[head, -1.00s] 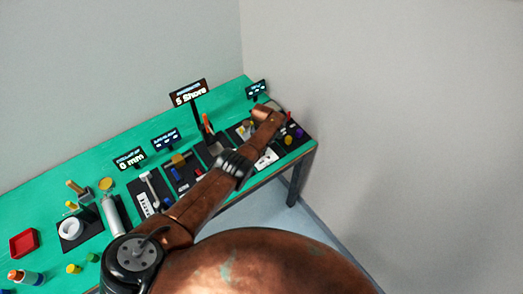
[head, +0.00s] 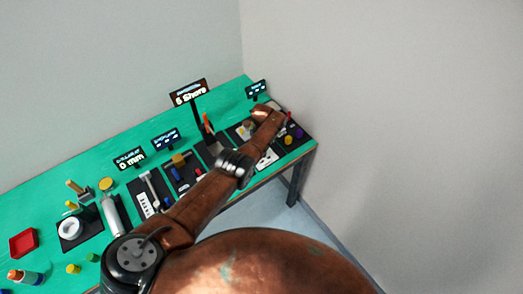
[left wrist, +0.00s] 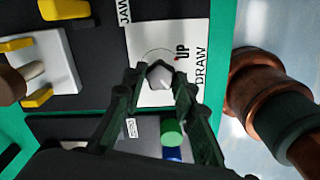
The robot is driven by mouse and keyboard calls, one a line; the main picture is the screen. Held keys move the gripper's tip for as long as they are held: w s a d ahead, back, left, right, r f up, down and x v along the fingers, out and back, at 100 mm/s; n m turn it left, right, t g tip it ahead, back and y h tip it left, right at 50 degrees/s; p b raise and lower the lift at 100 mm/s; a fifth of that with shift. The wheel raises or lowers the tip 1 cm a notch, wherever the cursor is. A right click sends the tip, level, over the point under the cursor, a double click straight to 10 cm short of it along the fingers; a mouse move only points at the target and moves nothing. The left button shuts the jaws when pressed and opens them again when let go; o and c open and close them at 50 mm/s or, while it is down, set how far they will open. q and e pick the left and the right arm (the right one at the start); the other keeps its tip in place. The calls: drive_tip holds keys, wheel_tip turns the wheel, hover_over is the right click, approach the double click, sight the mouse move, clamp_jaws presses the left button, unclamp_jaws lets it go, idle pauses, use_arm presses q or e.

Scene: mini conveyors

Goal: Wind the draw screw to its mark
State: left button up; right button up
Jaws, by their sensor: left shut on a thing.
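My left gripper (left wrist: 160,84) is shut on the knob, one dark finger on each side. In the head view my left arm reaches over the far right stations and hides its gripper and the knob. The white plate (head: 267,158) partly shows there beside the arm.
A white block with yellow jaws (left wrist: 45,65) lies left of the plate in the left wrist view. A green cylinder (left wrist: 172,132) lies below it. Several stations and small displays (head: 166,139) line the green table (head: 50,205). A wall is close behind the table.

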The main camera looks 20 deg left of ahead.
use_arm(q)
drive_tip(key=n, duration=0.3)
drive_tip(key=shift+d, duration=0.1)
drive_tip(key=shift+n, duration=0.9)
drive_tip(key=o, duration=1.2)
drive_tip(key=shift+c, duration=0.2)
drive_tip(key=shift+w+r, duration=0.1)
drive_tip(key=shift+r, duration=0.7)
wheel_tip(320, 180, up, 10)
drive_tip(key=shift+r, duration=0.2)
